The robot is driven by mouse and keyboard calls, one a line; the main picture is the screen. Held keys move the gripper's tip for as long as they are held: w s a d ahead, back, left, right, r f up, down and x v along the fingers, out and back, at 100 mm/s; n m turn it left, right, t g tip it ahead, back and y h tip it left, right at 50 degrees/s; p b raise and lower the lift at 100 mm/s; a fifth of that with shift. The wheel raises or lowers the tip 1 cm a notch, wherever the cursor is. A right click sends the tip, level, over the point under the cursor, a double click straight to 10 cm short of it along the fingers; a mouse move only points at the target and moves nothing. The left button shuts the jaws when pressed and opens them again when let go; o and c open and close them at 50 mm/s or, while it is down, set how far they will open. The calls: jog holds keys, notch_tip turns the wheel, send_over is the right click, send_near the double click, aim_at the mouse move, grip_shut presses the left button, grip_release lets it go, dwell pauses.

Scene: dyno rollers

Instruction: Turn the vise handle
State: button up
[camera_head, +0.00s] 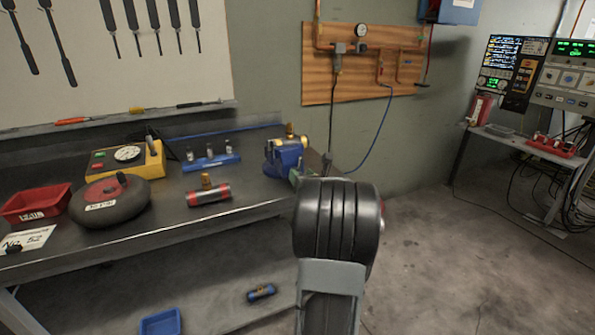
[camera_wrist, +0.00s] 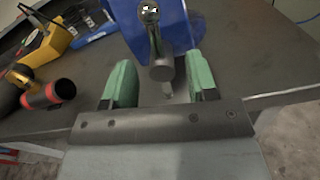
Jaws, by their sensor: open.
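The blue vise (camera_head: 287,154) stands at the right end of the workbench; its blue body (camera_wrist: 172,30) also fills the top of the wrist view. The vise handle (camera_wrist: 157,45) is a grey metal bar with a round knob at its far end and a thick cylindrical screw end nearer me. My gripper (camera_wrist: 160,63) is open, its two green fingers on either side of the screw end, with gaps visible. Whether the fingers lie level with it in depth is unclear. In the head view my dark arm hides most of the gripper and the handle.
The workbench (camera_head: 140,238) also holds a red cylinder (camera_head: 208,194), a blue holder (camera_head: 211,162), a yellow gauge box (camera_head: 128,160), a dark round object (camera_head: 109,201) and a red bin (camera_head: 36,204). A blue bin (camera_head: 160,322) is below. Open floor lies to the right.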

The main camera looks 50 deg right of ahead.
aim_at(300, 173)
jog(key=shift+x, duration=1.7)
jog(key=c, duration=0.9)
